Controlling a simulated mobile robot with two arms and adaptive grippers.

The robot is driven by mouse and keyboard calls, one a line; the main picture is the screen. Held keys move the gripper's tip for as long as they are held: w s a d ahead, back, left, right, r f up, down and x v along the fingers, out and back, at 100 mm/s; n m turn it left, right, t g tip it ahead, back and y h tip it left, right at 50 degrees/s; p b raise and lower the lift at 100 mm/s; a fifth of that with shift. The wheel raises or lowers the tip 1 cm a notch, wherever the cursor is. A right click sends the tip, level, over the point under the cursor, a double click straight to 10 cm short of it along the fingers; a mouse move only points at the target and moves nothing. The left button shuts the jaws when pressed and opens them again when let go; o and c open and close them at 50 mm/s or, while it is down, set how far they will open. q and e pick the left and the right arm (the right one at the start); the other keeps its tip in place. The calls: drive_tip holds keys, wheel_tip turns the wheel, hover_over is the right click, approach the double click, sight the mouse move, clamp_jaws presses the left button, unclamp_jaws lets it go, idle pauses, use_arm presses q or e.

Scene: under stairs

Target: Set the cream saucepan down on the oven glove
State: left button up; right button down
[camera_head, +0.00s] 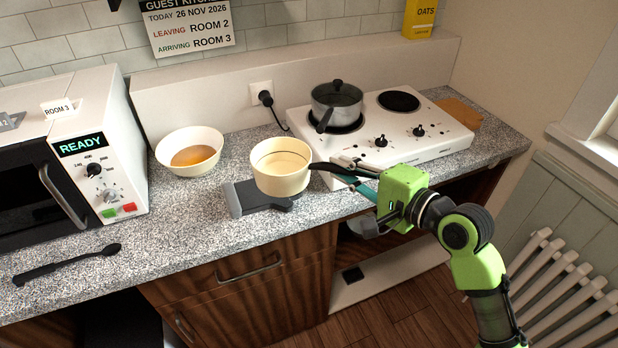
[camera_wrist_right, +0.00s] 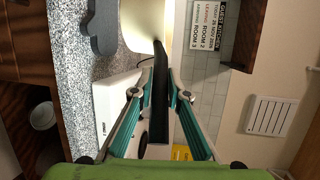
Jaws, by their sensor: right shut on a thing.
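The cream saucepan (camera_head: 281,168) is upright at the middle of the counter, its black handle (camera_head: 328,167) pointing right. My right gripper (camera_head: 352,175) is shut on that handle. The wrist view shows the handle (camera_wrist_right: 161,100) between the fingers and part of the cream pan wall (camera_wrist_right: 143,22). The grey oven glove (camera_head: 246,196) lies flat on the counter under the pan, its left end sticking out; the pan hides part of it. The glove also shows in the wrist view (camera_wrist_right: 102,28). I cannot tell whether the pan's base touches it. My left gripper is out of view.
A cream bowl (camera_head: 190,150) with brownish contents stands left of the pan. A white hob (camera_head: 428,138) with a lidded steel saucepan (camera_head: 337,100) is at the right. A microwave (camera_head: 100,150) and a black spoon (camera_head: 67,264) are at the left. The counter's front edge is close.

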drive_tip(key=w+a+f+p, duration=0.1)
drive_tip(key=w+a+f, duration=0.1)
drive_tip(key=w+f, duration=0.7)
wheel_tip(320, 180, down, 2)
drive_tip(key=shift+w+a+f, duration=0.1)
drive_tip(key=shift+w+a, duration=0.3)
drive_tip(key=c, duration=2)
unclamp_jaws()
drive_tip(key=shift+f, duration=0.15)
drive_tip(key=shift+o, duration=0.2)
